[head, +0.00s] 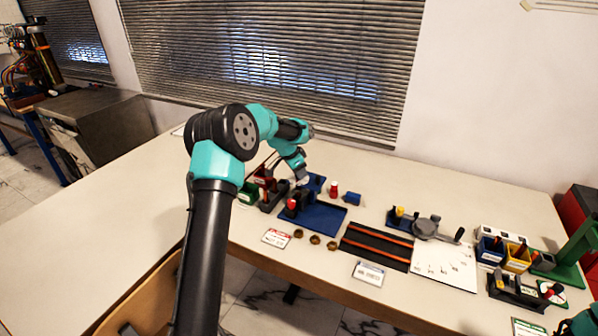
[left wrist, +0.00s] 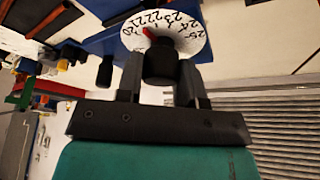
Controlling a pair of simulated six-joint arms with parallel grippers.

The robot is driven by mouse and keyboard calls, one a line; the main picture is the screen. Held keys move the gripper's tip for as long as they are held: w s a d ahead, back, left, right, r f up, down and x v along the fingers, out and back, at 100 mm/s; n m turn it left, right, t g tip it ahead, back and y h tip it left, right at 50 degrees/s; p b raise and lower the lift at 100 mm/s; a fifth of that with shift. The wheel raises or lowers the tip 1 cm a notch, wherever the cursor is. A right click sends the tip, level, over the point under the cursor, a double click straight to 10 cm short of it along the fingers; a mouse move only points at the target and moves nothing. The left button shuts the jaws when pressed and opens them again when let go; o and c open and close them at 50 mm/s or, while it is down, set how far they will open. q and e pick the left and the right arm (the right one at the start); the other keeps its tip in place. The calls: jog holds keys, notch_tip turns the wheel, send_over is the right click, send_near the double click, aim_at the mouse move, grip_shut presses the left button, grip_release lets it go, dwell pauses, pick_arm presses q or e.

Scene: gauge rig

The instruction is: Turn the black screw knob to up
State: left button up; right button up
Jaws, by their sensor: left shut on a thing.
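In the left wrist view, the black screw knob (left wrist: 160,66) sits in front of a white round dial (left wrist: 190,28) with black numbers in the twenties. A red mark (left wrist: 148,33) shows on the dial near 22. My left gripper (left wrist: 160,62) has one finger on each side of the knob and is shut on it. In the head view, my left gripper (head: 301,178) is at the back of the blue base plate (head: 318,217); the knob is too small and covered to make out there.
A red-capped bottle (head: 334,188) and a small blue block (head: 352,199) stand right of the gripper. The table's left side is clear.

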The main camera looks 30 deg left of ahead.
pick_arm(q)
jog(key=n, duration=0.2)
jog(key=n+y, duration=0.1)
jog(key=n, duration=0.1)
jog(key=shift+t+y, duration=0.3)
jog(key=shift+t, duration=0.1)
jog(key=n+y, duration=0.1)
jog(key=n, duration=0.3)
jog(key=n+y, duration=0.1)
jog(key=n, duration=0.1)
jog(key=n+y, duration=0.1)
jog(key=n, duration=0.1)
jog(key=shift+n+g, duration=0.3)
jog(key=shift+n+g+y, duration=0.5)
jog(key=shift+n+y, duration=0.1)
jog(key=shift+n, duration=1.5)
jog(key=o, duration=0.9)
jog(key=shift+r, duration=0.1)
